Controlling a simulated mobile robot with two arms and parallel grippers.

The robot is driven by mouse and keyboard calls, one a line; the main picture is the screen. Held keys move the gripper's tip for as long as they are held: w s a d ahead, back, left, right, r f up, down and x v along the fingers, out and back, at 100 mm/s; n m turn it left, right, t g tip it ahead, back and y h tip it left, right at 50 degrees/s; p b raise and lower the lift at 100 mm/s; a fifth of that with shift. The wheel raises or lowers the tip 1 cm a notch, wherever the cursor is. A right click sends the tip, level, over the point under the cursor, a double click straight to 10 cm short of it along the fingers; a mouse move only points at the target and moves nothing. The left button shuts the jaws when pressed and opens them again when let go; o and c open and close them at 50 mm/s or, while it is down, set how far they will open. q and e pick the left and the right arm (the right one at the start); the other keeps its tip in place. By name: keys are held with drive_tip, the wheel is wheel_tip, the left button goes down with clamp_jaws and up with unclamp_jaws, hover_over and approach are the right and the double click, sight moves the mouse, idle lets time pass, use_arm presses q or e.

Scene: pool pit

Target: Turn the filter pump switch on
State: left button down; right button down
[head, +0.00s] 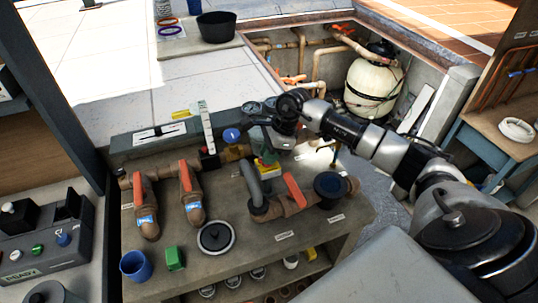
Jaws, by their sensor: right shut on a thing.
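My right gripper (268,146) reaches in from the right over the back of the bench. The position of the switch cannot be read. My left gripper is not in view.
The bench (330,228) holds brown pipes with red handles (294,190), a round lid (216,237), a blue cup (134,265) and a green block (175,258). A cream filter tank (371,88) stands in the pit behind. A control box (45,240) is at left.

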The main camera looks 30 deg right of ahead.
drive_tip(key=m+b, duration=0.1)
drive_tip(key=m, duration=0.1)
drive_tip(key=f+m+t+h+b, duration=0.1)
drive_tip(key=m+b, duration=0.1)
drive_tip(key=shift+s+a, duration=0.15)
drive_tip(key=shift+s, duration=0.05)
drive_tip(key=m+b, duration=0.2)
drive_tip(key=m+t+h+b, duration=0.1)
drive_tip(key=m+b, duration=0.1)
drive_tip(key=m, duration=0.1)
drive_tip(key=shift+a+m+h, duration=0.1)
drive_tip(key=shift+m+h, duration=0.2)
drive_tip(key=m+h+b, duration=0.1)
drive_tip(key=m+b, duration=0.2)
drive_tip(key=shift+a+m+t, duration=0.1)
drive_tip(key=shift+m+t, duration=0.2)
drive_tip(key=shift+t, duration=0.1)
drive_tip(key=shift+r+m+h+b, duration=0.15)
drive_tip(key=shift+m+h+b, duration=0.8)
drive_tip(key=shift+m, duration=0.65)
drive_tip(key=c, duration=1.2)
unclamp_jaws()
drive_tip(key=shift+o, duration=0.6)
drive_tip(key=shift+w+r, duration=0.1)
drive_tip(key=shift+r, duration=0.15)
